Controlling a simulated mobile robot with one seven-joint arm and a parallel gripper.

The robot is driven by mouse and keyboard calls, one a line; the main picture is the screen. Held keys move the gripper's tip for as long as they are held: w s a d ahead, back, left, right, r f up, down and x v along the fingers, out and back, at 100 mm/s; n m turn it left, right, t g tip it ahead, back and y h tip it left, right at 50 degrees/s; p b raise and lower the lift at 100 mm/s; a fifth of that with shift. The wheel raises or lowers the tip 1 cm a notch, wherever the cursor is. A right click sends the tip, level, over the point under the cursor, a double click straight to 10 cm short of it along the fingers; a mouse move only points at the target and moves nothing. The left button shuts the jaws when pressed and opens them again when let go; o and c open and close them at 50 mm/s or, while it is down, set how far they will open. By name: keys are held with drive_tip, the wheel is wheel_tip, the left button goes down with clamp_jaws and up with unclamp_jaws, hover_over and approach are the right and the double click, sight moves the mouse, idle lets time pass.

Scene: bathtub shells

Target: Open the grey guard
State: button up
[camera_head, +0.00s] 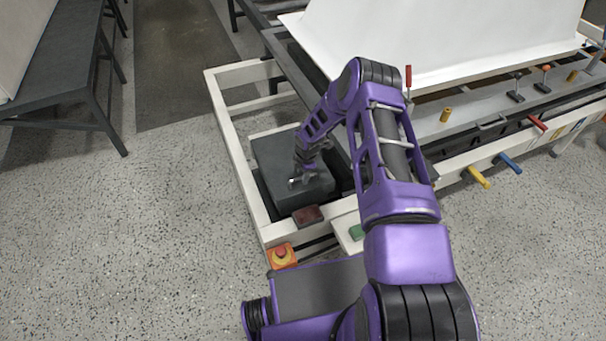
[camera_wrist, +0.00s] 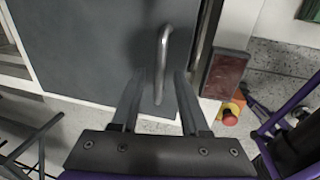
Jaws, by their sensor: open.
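The grey guard (camera_head: 272,158) is a dark grey panel set in a white frame at the left end of the machine. It also fills the upper left of the wrist view (camera_wrist: 85,45). A light metal bar handle (camera_wrist: 163,50) stands on the guard near its edge. My gripper (camera_head: 300,178) is over the guard's near right part. In the wrist view my gripper (camera_wrist: 157,78) is open, with one finger on each side of the handle's lower end. I cannot tell whether either finger touches the handle. The guard looks closed.
A dark red plate (camera_head: 308,215) and a red-and-orange emergency stop (camera_head: 281,256) sit near the frame's front corner. Colored levers (camera_head: 478,177) stick out along the machine on the right. A dark bench (camera_head: 62,58) stands at left; the speckled floor between is clear.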

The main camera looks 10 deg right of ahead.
clamp_jaws()
idle(1.3)
